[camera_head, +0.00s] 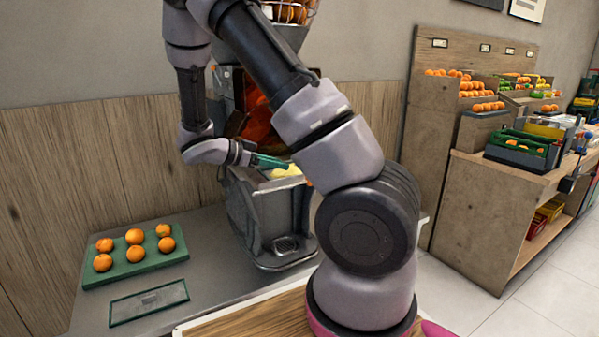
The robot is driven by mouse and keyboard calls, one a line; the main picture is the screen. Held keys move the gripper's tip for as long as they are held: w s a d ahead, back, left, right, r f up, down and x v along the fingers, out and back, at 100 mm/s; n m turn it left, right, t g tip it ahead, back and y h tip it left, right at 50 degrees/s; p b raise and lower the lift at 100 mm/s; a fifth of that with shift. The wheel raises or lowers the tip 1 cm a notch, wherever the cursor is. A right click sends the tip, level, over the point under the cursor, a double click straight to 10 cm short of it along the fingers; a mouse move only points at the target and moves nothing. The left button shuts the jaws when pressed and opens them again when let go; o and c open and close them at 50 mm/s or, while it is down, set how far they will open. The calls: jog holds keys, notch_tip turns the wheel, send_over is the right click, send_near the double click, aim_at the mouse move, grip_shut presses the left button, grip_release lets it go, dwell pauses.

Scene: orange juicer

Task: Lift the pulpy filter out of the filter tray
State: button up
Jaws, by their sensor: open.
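The juicer (262,215) stands on the grey counter, partly behind my arm. Yellow pulp of the pulpy filter (287,171) shows at the top of the grey filter tray (262,183) in the juicer's front. My arm hides the right side of the tray and filter. My gripper (250,158) is open, at the upper left edge of the tray, pointing right toward the pulp. A green strip lies just beyond its fingers; I cannot tell whether it is part of the filter or whether the fingers touch it.
A green tray (92,278) with several oranges sits on the counter at left. A flat green-edged panel (150,302) lies in front of it. Oranges fill a basket (292,12) atop the juicer. Produce shelves (480,190) stand at right.

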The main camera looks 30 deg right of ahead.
aim_at(291, 172)
jog(key=x, duration=0.5)
jog(key=shift+d+r, duration=0.1)
grip_shut()
jog(key=shift+r, duration=0.15)
